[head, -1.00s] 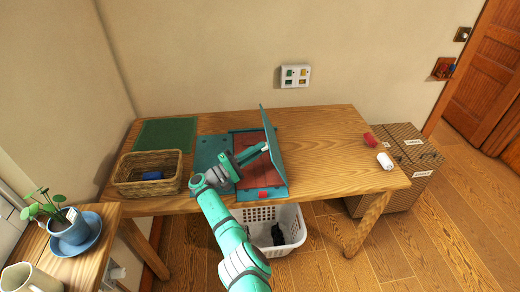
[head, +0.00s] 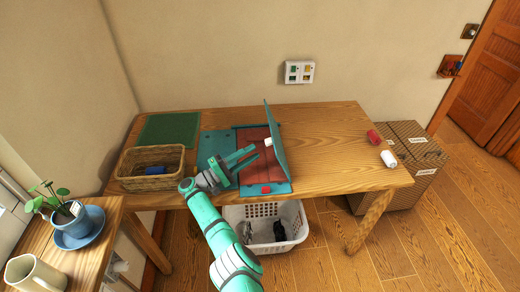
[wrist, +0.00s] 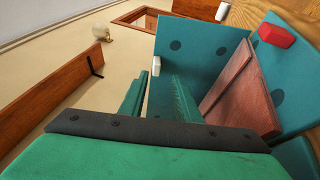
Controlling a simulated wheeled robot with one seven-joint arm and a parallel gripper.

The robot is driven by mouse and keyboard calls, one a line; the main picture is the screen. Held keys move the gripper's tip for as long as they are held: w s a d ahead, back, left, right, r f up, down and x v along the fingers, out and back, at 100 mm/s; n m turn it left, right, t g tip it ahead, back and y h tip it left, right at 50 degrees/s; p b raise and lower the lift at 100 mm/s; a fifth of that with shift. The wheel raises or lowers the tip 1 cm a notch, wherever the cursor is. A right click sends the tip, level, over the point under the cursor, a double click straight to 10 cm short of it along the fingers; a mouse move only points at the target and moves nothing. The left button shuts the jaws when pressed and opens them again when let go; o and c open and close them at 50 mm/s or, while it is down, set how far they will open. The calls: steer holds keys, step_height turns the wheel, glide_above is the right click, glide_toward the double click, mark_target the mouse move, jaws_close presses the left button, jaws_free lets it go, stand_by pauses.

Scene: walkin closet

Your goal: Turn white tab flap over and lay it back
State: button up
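The teal flap (head: 274,138) stands steeply raised along the right part of a teal board (head: 208,147) on the wooden table. Its white tab (head: 268,141) sticks out on the left face; it also shows in the wrist view (wrist: 156,66). A reddish-brown panel (head: 255,165) lies beside the flap. A red tab (head: 266,189) sits at the board's front edge and in the wrist view (wrist: 277,36). My gripper (head: 254,153) is open and empty, left of the flap. In the wrist view its fingertips (wrist: 160,76) point at the white tab, which appears between them, apart from both.
A wicker basket (head: 150,183) with a blue item stands at the left, before a green mat (head: 168,130). A red piece (head: 374,137) and a white piece (head: 388,158) lie at the table's right end. The table between them and the flap is clear.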

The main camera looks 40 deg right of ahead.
steer(key=v, duration=0.5)
steer(key=shift+w, duration=0.1)
stand_by(0.4)
